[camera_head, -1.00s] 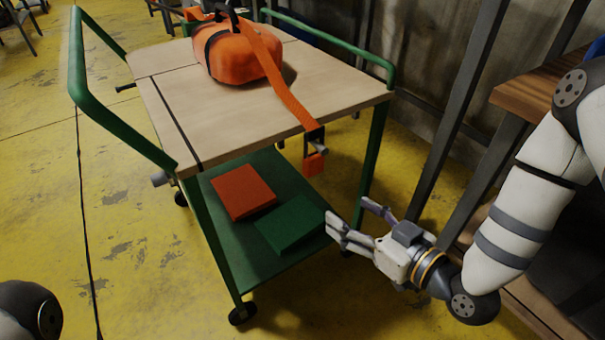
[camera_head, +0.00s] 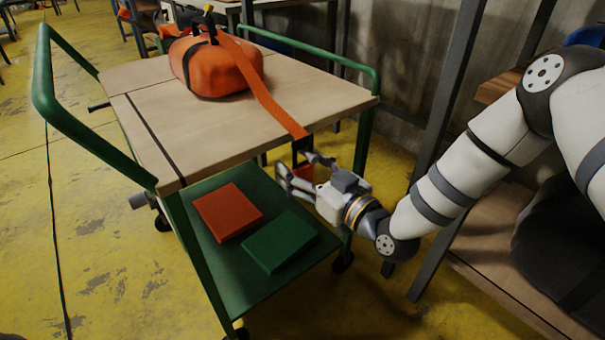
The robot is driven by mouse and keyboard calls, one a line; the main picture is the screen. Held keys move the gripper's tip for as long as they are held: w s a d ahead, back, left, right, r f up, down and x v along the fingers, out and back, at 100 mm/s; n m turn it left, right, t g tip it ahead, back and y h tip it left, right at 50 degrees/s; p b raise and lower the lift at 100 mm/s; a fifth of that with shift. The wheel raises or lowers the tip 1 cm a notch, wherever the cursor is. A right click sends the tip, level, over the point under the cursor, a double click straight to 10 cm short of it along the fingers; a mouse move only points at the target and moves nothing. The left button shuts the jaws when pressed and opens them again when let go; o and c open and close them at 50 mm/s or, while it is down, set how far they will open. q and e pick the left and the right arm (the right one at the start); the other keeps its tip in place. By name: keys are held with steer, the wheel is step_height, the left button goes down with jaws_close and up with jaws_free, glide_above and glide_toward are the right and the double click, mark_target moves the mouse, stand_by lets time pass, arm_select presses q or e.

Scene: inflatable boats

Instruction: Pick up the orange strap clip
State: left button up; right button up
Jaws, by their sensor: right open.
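The orange strap (camera_head: 268,97) runs from the orange bag (camera_head: 217,70) across the wooden cart top (camera_head: 215,125) and over its near right edge. At its hanging end are a dark buckle (camera_head: 302,144) and an orange tab (camera_head: 303,174), the strap clip, partly hidden by my right gripper. My right gripper (camera_head: 293,164) is open, its two fingers pointing left and up at the clip, just below the cart top. The fingers overlap the clip in the picture; I cannot tell whether they touch it. My left gripper is not in view.
The cart's green lower shelf (camera_head: 200,262) holds a red box (camera_head: 228,211) and a green box (camera_head: 279,242). A green handle (camera_head: 95,120) stands at the left. A dark upright post (camera_head: 452,90) and a wooden bench (camera_head: 497,88) are at the right. Yellow floor at left is clear.

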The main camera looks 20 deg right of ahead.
steer(key=c, duration=1.4)
steer(key=shift+o, duration=0.2)
steer(key=shift+r, duration=0.1)
